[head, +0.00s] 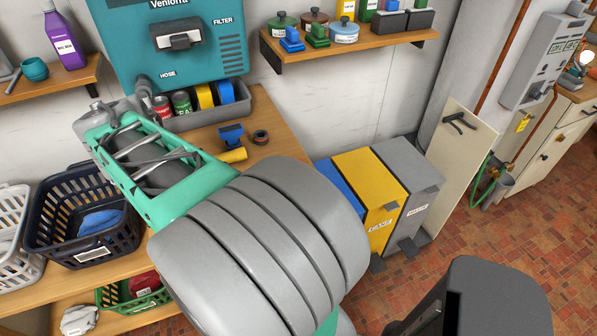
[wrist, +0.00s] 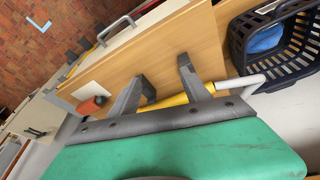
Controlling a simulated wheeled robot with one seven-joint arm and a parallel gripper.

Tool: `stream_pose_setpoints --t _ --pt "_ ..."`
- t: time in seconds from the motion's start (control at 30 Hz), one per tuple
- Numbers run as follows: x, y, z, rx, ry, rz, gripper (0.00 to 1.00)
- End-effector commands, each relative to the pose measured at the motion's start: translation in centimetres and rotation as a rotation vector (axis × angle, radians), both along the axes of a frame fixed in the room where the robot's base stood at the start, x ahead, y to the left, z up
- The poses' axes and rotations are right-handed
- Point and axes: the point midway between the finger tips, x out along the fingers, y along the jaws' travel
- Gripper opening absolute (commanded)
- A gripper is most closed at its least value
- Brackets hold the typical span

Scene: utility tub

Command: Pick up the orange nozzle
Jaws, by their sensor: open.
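A small orange nozzle with a dark end (wrist: 93,104) lies on the wooden bench, left of my fingers in the wrist view. In the head view it seems to be the small dark and orange round piece (head: 261,136) on the bench, right of the blue piece. My gripper (wrist: 162,68) is open, its two grey fingers spread over the bench with nothing between their tips. The nozzle is apart from the fingers. In the head view my gripper's fingertips cannot be made out clearly.
A yellow tube (head: 233,155) and a blue piece (head: 230,134) lie near the nozzle. A dark basket (head: 50,235) is at left; yellow and grey boxes (head: 362,170) stand right of the bench.

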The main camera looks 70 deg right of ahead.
Motion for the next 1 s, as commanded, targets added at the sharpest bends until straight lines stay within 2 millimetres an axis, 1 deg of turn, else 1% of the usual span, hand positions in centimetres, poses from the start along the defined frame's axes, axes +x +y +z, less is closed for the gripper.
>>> stream_pose_setpoints --t 0.03,0.07,0.1,0.13,0.2,0.23,0.3,0.4,0.57,0.7,0.8,1.0 --pt "-1.7 -5.6 -0.8 -0.01 0.008 -0.285 0.56" --pt "-3.1 -8.6 -0.9 -0.021 0.007 -0.455 0.56" --pt "-5.1 -12.0 -1.1 -0.038 0.002 -0.663 0.56" --pt "-6.7 -14.1 -1.3 -0.052 -0.002 -0.805 0.56" --pt "-9.9 -17.5 -1.7 -0.078 -0.01 -1.06 0.56" --pt "-10.9 -18.5 -1.8 -0.089 -0.014 -1.137 0.56" --pt "-12.5 -19.8 -2.2 -0.103 -0.019 -1.245 0.56" --pt "-13.3 -20.5 -3.2 -0.11 -0.021 -1.279 0.56" --pt "-13.8 -21.2 -5.1 -0.109 -0.021 -1.273 0.56" --pt "-14.4 -22.2 -7.5 -0.108 -0.02 -1.27 0.56" --pt "-14.6 -22.5 -8.6 -0.108 -0.024 -1.268 0.56" --pt "-14.6 -22.5 -8.8 -0.108 -0.025 -1.265 0.56"
